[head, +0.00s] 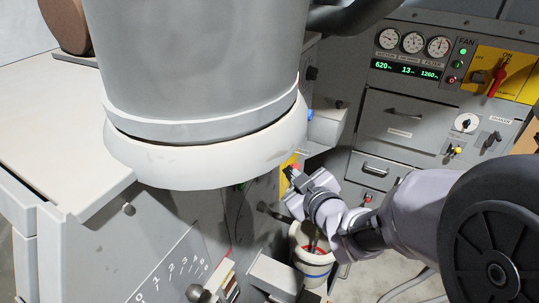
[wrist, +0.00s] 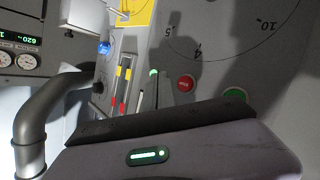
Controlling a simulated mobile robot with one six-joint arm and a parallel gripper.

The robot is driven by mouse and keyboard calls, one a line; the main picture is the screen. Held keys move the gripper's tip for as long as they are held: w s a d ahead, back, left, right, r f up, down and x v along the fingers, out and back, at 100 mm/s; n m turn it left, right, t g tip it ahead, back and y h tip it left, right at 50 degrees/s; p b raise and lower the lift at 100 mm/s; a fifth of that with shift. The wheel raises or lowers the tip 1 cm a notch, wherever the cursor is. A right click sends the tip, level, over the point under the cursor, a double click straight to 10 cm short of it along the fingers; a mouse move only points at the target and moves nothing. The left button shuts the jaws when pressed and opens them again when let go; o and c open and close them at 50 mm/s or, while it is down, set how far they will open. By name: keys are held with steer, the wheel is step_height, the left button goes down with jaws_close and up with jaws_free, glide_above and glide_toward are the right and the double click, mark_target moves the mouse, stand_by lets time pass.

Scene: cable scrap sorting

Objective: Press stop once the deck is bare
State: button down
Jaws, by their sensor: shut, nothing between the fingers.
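My gripper (head: 294,181) is shut and empty, close to the side panel of the machine under the big grey hood. In the wrist view a round red button (wrist: 186,82) with small pale lettering, too small to read, sits on the grey panel. A green button (wrist: 236,95) is to its right. I see no contact with the red button. A pale flat top (head: 50,120) lies at the left in the head view. Whether this is the deck I cannot tell; the hood hides what is behind it.
The grey hood (head: 200,60) fills the upper middle. A white bucket (head: 312,262) stands below my gripper. A cabinet with gauges (head: 412,42) and a red-handled switch on yellow (head: 497,78) stands behind. The wrist view shows a blue button (wrist: 104,48) and a thick pipe (wrist: 30,130).

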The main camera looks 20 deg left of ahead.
steer(key=shift+w+a+b, duration=0.15)
steer(key=shift+a+b, duration=0.4)
steer(key=shift+a, duration=1.55)
steer(key=shift+a+f, duration=0.1)
steer(key=shift+a, duration=0.05)
steer(key=shift+a+b, duration=0.3)
steer(key=shift+b, duration=0.15)
steer(key=shift+w+a+b, duration=0.1)
steer(key=shift+a+b, duration=0.3)
steer(key=shift+a, duration=0.05)
stand_by(0.7)
steer(key=shift+d, duration=0.1)
steer(key=shift+d+b, duration=0.3)
steer(key=shift+d, duration=0.45)
